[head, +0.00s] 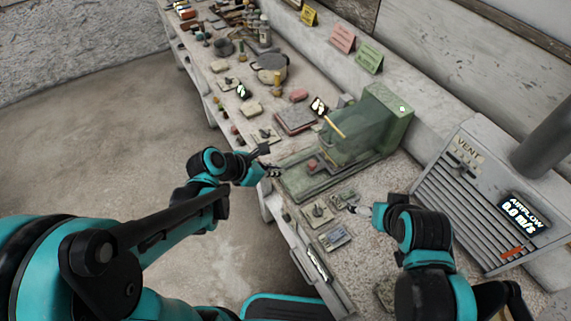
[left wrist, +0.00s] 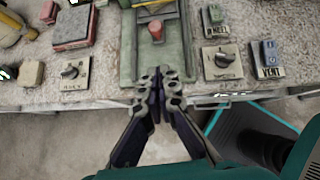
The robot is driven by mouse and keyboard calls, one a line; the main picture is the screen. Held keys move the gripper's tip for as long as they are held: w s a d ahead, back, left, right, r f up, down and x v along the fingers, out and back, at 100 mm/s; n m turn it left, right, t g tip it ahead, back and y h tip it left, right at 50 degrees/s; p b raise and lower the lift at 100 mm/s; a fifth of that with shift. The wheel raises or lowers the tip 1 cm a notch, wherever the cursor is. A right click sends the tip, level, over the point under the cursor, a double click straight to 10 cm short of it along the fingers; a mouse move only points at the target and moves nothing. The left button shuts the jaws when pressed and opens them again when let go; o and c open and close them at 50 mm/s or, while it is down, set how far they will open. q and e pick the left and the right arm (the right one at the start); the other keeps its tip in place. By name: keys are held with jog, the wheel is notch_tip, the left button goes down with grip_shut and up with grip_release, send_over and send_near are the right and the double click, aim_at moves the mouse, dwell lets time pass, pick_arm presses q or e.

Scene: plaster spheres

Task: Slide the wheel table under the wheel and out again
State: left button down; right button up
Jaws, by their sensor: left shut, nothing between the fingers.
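A green grinding machine (head: 385,115) stands on the bench against the wall. Its low green table (head: 296,184) extends toward the bench's front edge, and its front also shows in the left wrist view (left wrist: 128,62). A red knob (head: 312,164) stands upright on the table and shows in the left wrist view (left wrist: 156,31). The wheel itself cannot be made out behind the greenish cover. My left gripper (head: 275,172) is shut and empty at the table's front end, apart from the knob.
Switch plates (head: 318,212) lie right of the table, near my right gripper. A vent unit (head: 480,200) stands at right. The floor before the bench is clear.

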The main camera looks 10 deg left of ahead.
aim_at(313, 164)
pick_arm(q)
jog(key=shift+n+t, duration=0.3)
jog(key=b+x, duration=0.1)
jog(key=x, duration=0.2)
jog(key=b+x, duration=0.1)
jog(key=x, duration=0.2)
jog(key=b+x, duration=0.2)
jog(key=x, duration=0.1)
jog(key=shift+s+d+f, duration=0.1)
jog(key=shift+s+f, duration=0.1)
jog(key=shift+f, duration=0.25)
jog(key=shift+w+d+f+b, duration=0.15)
jog(key=shift+w+d+b, duration=0.2)
jog(key=shift+w+d, duration=1.05)
jog(key=shift+w, duration=0.05)
jog(key=w+d, duration=0.2)
jog(key=d, duration=0.1)
jog(key=shift+w+d+b, duration=0.3)
jog(key=shift+b, duration=0.05)
jog(key=shift+a, duration=0.15)
